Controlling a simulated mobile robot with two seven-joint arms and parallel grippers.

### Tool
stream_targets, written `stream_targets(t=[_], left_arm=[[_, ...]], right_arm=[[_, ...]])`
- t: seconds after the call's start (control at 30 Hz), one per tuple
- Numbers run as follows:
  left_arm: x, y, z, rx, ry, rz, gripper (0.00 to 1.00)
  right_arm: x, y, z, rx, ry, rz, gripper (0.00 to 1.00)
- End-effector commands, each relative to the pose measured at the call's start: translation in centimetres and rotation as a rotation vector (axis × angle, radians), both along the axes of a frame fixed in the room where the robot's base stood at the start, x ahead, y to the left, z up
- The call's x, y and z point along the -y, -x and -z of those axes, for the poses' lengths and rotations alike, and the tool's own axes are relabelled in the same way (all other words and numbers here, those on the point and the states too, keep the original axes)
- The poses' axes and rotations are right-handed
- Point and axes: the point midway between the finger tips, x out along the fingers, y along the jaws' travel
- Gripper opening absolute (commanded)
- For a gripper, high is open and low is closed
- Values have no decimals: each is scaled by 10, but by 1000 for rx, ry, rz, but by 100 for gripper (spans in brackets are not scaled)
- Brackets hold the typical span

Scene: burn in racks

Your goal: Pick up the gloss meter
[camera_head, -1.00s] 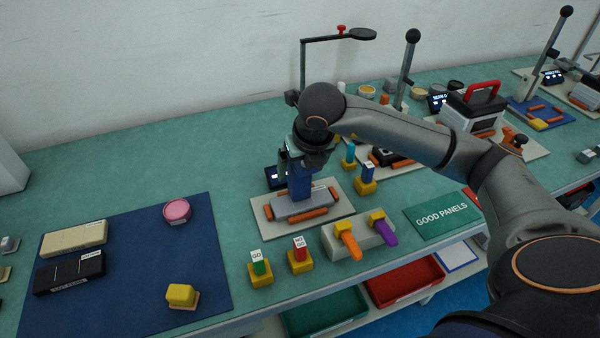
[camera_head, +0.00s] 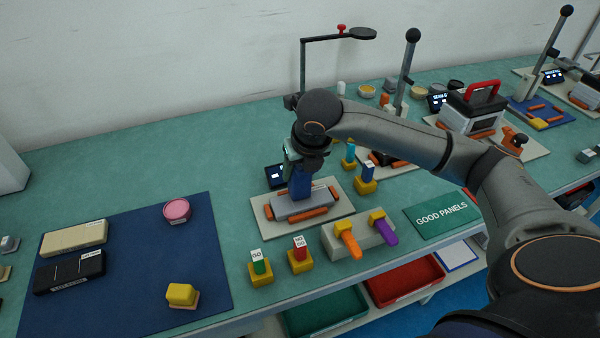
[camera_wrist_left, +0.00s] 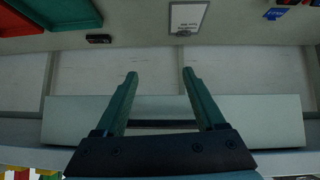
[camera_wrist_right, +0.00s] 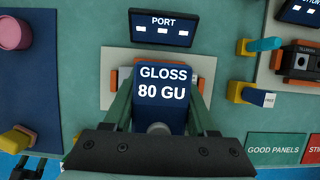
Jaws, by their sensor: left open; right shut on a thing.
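The gloss meter (camera_wrist_right: 160,88) is a dark blue block whose screen reads "GLOSS 80 GU" in the right wrist view. In the head view it stands upright (camera_head: 301,184) on a grey block with orange strips at its sides, apparently touching it. My right gripper (camera_wrist_right: 160,105) comes from above and has its two green fingers shut on either side of the meter. The wrist hides the meter's top in the head view.
A small "PORT" display (camera_wrist_right: 162,30) stands just behind the meter. GO and NO GO gauges (camera_head: 260,268) stand in front. A blue mat (camera_head: 130,250) with blocks lies left. Bare bench lies behind the mat.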

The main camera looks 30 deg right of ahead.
Motion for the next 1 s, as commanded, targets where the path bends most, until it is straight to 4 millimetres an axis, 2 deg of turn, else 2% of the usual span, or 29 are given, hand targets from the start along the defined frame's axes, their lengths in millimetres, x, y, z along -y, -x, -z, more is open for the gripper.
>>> stream_targets(t=[0.03,0.2,0.63,0.77,0.87,1.0], left_arm=[[0,0,0,0,0,0,71],[0,0,0,0,0,0,71],[0,0,-1,0,0,0,71],[0,0,-1,1,0,0,71],[0,0,-2,1,0,0,71],[0,-1,-2,2,0,-1,71]], right_arm=[[0,0,0,1,0,0,18],[0,0,0,1,0,0,0],[0,-1,-6,4,-1,0,0],[0,-1,-19,4,-1,0,0],[-1,0,-36,7,-1,-1,0],[-10,23,-64,9,0,-4,0]])
